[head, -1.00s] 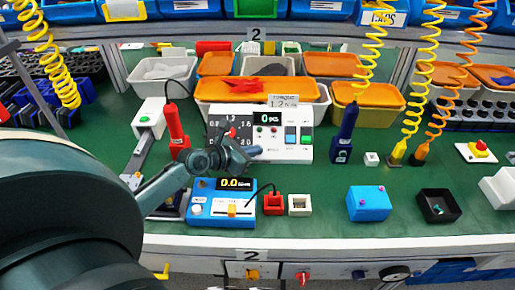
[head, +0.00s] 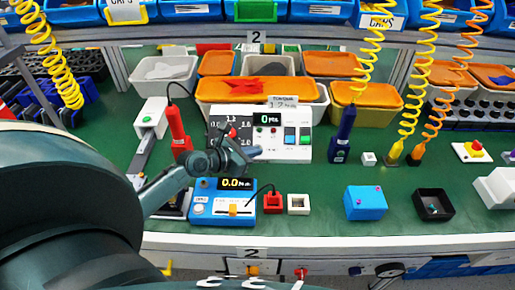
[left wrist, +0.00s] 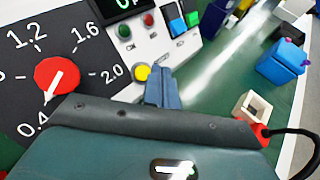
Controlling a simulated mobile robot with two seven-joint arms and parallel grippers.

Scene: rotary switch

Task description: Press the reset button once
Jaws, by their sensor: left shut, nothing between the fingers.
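A white control panel (head: 298,154) stands at the middle of the bench, with a display reading zero. In the left wrist view its black dial face has a red rotary knob (left wrist: 57,75), its white mark pointing lower left near 0.4. The panel carries a small green button (left wrist: 125,31), a small red button (left wrist: 148,20), a yellow button (left wrist: 142,72) and larger blue and green keys (left wrist: 178,26). I cannot read which is marked reset. My left gripper (head: 256,152) is shut and empty, in front of the panel's lower part. Its fingertips show close beside the yellow button (left wrist: 160,72); contact is unclear.
A blue meter (head: 222,210) with a display stands below my left gripper. A red screwdriver (head: 177,130) stands left of the panel, a dark blue one (head: 343,138) right of it. A blue box (head: 366,204) sits farther right. Bare green bench (head: 325,180) lies between.

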